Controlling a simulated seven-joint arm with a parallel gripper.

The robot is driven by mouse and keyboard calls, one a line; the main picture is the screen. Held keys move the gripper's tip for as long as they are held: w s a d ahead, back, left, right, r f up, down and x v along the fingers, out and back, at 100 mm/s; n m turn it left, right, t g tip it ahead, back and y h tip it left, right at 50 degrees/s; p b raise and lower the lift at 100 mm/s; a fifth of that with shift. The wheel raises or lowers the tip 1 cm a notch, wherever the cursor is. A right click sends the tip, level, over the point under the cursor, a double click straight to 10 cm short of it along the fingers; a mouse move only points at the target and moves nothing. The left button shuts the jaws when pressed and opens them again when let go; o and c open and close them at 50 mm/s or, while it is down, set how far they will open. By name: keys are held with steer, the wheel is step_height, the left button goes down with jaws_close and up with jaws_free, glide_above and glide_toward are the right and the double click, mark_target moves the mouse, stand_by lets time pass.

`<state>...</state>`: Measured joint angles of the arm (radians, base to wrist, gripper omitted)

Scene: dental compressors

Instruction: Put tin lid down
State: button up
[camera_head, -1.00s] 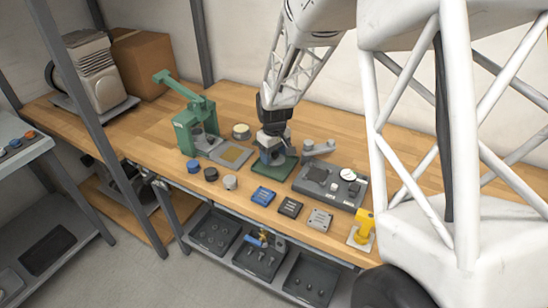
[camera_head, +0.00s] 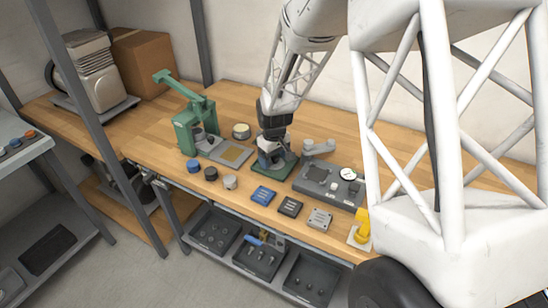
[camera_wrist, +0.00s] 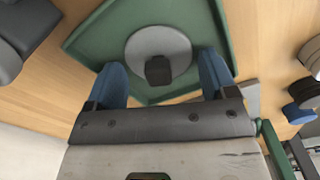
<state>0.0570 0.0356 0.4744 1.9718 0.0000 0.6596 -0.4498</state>
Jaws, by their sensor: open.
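The tin lid (camera_wrist: 158,52) is a pale grey disc with a dark knob on top. It sits flat inside the green square tray (camera_wrist: 92,45) in the wrist view. My gripper (camera_wrist: 161,72) is open, with one blue finger on each side of the lid's near part and clear space beside the knob. In the head view my gripper (camera_head: 271,157) is low over the green tray (camera_head: 268,170), which stands on the wooden bench. The lid is mostly hidden there by the gripper.
A green press (camera_head: 188,130) and a cream-topped round tin (camera_head: 241,131) stand to the left. Several round caps and flat boxes line the bench front, including a blue box (camera_head: 263,195). A grey gauge panel (camera_head: 318,174) is close on the right.

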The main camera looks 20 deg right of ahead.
mark_target(274, 157)
steer(key=shift+r, duration=0.15)
step_height(274, 157, up, 12)
stand_by(0.7)
stand_by(0.5)
steer(key=s+a+r+m+t, duration=0.1)
steer(key=s+r, duration=0.4)
steer(key=s, duration=0.3)
steer(key=s+a+r+m, duration=0.1)
steer(key=s+r, duration=0.4)
steer(key=s, duration=0.3)
steer(key=s+a+r+m+t, duration=0.1)
steer(key=s+r+m, duration=0.1)
steer(key=s, duration=1.6)
steer(key=shift+s+a+r+m+t, duration=0.2)
steer(key=shift+s+m+t, duration=0.1)
steer(key=shift+m, duration=0.1)
